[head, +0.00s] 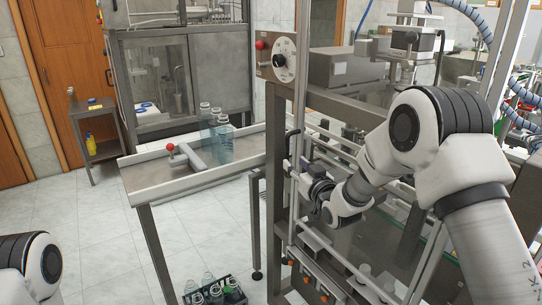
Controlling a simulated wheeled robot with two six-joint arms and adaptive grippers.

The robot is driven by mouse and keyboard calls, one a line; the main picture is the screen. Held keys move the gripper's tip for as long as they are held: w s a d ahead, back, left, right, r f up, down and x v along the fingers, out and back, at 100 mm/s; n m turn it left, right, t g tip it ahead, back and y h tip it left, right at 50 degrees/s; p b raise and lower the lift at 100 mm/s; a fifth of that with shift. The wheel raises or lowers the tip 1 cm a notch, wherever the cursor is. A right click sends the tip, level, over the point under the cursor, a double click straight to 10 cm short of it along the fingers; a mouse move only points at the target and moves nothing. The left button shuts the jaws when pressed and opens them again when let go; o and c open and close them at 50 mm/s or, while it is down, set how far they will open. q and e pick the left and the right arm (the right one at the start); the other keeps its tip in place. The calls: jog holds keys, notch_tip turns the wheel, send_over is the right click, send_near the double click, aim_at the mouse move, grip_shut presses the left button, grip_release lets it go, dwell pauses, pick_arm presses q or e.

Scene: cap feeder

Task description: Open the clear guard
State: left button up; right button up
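The clear guard (299,85) is a transparent panel in a pale metal frame on the front of the machine at the right. It appears closed, lying along the machine's front. A dark handle (290,143) sits on its left upright. My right gripper (304,170) is at that upright, just below and right of the handle's top. Its fingers are small and dark against the machine, so I cannot tell whether they are around the handle or only beside it. My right arm hides much of the guard's middle and right side. My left gripper is out of view.
A control box with a dial (284,60) and red button is left of the guard's top. A steel side table (160,183) holding clear bottles (217,140) juts left. A dark crate of bottles (215,291) stands low in front. Floor at left is clear.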

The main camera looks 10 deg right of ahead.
aim_at(288, 156)
jog(key=shift+w+a+r+p, duration=0.1)
jog(key=shift+w+r+p, duration=0.2)
jog(key=shift+w, duration=0.3)
jog(key=shift+w+a+r+p, duration=0.15)
jog(key=shift+w+p, duration=0.15)
jog(key=shift+w, duration=0.25)
jog(key=w, duration=0.3)
jog(key=w+f+p, duration=0.1)
jog(key=shift+w+a, duration=0.2)
jog(key=shift+a, duration=0.05)
jog(key=shift+s+r, duration=0.15)
jog(key=shift+s, duration=0.1)
grip_shut()
